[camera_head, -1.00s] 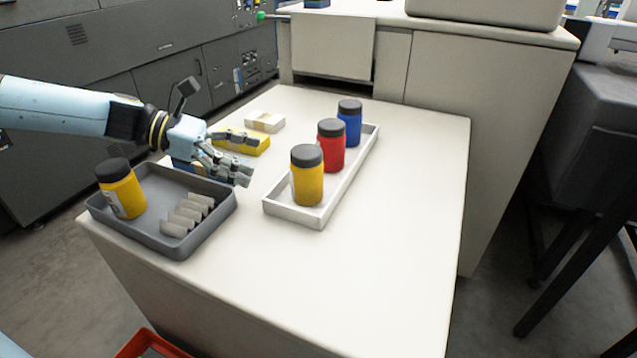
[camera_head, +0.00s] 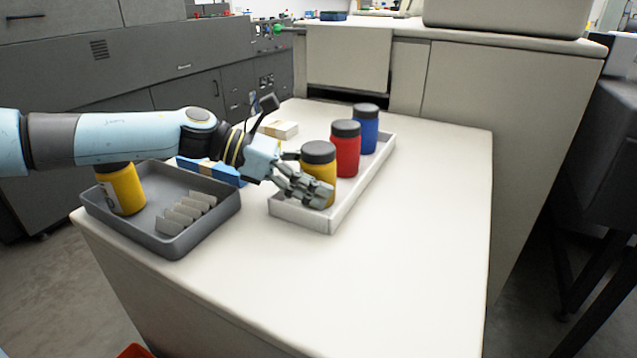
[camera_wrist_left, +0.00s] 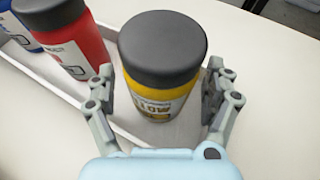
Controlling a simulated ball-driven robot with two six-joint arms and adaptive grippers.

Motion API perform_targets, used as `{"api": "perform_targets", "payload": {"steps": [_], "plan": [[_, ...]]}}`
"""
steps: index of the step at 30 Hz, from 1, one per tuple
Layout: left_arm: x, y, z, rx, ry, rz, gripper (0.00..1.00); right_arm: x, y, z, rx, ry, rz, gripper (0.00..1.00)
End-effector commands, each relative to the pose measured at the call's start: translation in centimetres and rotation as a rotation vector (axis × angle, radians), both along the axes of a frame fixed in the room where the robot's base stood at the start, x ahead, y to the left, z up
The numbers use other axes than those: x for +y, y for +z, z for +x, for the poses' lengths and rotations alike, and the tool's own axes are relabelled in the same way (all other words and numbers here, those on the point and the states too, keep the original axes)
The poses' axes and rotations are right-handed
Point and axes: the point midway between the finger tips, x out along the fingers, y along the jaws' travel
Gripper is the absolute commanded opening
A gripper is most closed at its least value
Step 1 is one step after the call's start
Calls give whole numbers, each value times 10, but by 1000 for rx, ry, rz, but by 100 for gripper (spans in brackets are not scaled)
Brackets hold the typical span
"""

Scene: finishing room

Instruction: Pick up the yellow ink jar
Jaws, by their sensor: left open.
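A yellow ink jar (camera_head: 320,172) with a dark lid stands upright at the near end of the white tray. My left gripper (camera_head: 312,190) is open with its fingers around this jar. In the left wrist view the jar (camera_wrist_left: 160,75) stands between the two spread fingers of the left gripper (camera_wrist_left: 162,95), with its label partly showing. Whether the fingers touch it I cannot tell. A second yellow jar (camera_head: 125,190) stands in the grey tray at the left, its top partly hidden by my left arm. My right gripper is not in view.
The white tray (camera_head: 300,218) also holds a red jar (camera_head: 346,158) and a blue jar (camera_head: 366,134) behind the yellow one. The grey tray (camera_head: 175,245) holds several light pieces (camera_head: 185,213). A pale block (camera_head: 281,130) lies farther back. The table's right side (camera_head: 420,220) is clear.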

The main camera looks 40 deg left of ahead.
Motion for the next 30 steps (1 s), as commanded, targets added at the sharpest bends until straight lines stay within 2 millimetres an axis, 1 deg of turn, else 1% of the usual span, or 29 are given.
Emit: {"api": "perform_targets", "payload": {"steps": [6, 8, 21, 24, 30], "plan": [[-1, 0, 1, 0, -1, 1, 86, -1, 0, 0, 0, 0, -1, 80], [-1, 0, 1, 0, -1, 1, 79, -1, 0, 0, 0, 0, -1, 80], [-1, 0, 0, 0, -1, 1, 21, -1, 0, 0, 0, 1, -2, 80], [-1, 0, 1, 0, -1, 0, 10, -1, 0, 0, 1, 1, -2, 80], [-1, 1, 0, 0, -1, 1, 10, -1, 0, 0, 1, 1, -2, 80]]}}
